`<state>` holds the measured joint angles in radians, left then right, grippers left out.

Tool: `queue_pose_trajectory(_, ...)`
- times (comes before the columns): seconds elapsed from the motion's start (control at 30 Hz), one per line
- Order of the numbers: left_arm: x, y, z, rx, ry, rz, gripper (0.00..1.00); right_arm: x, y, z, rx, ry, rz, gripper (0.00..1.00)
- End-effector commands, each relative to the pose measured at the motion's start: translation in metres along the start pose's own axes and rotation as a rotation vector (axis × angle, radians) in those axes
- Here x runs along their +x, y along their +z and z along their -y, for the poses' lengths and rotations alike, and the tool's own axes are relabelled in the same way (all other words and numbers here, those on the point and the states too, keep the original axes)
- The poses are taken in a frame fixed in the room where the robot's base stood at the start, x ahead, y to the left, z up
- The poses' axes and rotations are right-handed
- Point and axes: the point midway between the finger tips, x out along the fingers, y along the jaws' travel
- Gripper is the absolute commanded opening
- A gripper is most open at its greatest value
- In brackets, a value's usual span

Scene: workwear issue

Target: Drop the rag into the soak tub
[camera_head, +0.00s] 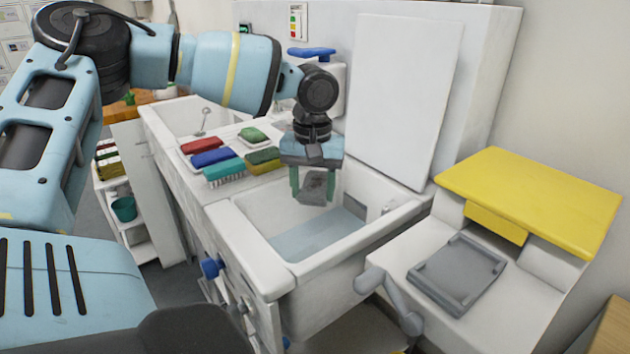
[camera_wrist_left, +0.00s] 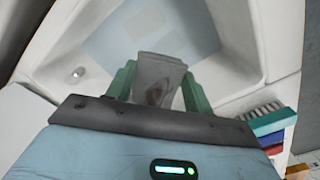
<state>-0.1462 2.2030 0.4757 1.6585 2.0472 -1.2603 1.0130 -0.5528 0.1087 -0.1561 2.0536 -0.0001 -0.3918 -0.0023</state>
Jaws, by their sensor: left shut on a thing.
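The rag (camera_head: 315,188) is a grey, creased cloth with a darker stain. My left gripper (camera_head: 312,182) has green fingers and is shut on the rag, holding it above the soak tub (camera_head: 282,267). The tub is a deep white basin with pale blue-grey water (camera_head: 318,236) in it. In the left wrist view the rag (camera_wrist_left: 158,82) hangs between the green fingers (camera_wrist_left: 155,88), with the water (camera_wrist_left: 150,40) and the white tub walls beyond it. The rag is apart from the water. My right gripper is not in view.
Several coloured brushes and pads (camera_head: 225,170) lie on the ledge left of the tub. A second basin (camera_head: 185,118) is behind them. A white board (camera_head: 400,95) leans behind the tub. At right stands a white unit with a yellow top (camera_head: 535,195) and a grey tray (camera_head: 457,270).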

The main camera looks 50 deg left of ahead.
Motion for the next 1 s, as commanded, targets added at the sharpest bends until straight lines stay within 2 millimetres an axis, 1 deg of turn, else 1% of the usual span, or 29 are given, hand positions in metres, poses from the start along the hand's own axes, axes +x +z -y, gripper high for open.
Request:
queue_pose_trajectory(0.03, 0.0087, 0.0000, 0.0000, 0.000, -0.001, 0.002, 0.29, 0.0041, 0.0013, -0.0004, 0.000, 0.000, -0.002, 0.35)
queue_pose_trajectory(0.13, 0.0143, -0.0001, 0.0000, 0.000, 0.000, 0.001, 0.29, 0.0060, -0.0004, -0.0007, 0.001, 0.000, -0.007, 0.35)
queue_pose_trajectory(0.43, 0.0149, -0.0002, 0.0000, 0.000, 0.002, -0.001, 0.29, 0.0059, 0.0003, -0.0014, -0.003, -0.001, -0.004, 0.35)
queue_pose_trajectory(0.47, 0.0149, -0.0002, 0.0000, 0.000, 0.002, -0.001, 0.53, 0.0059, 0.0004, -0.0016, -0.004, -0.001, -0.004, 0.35)
queue_pose_trajectory(0.63, 0.0149, -0.0001, 0.0000, 0.000, 0.002, -0.001, 0.75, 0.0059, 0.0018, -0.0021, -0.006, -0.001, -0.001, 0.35)
queue_pose_trajectory(0.67, 0.0150, -0.0001, 0.0000, 0.000, 0.002, -0.001, 0.77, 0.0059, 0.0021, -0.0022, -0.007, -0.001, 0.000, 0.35)
queue_pose_trajectory(0.9, 0.0148, -0.0001, 0.0001, 0.000, 0.001, -0.001, 0.77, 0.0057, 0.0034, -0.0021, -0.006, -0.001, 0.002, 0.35)
queue_pose_trajectory(1.0, 0.0100, -0.0003, -0.0001, 0.000, 0.001, -0.002, 0.77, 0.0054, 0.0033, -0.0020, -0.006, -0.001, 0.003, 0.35)
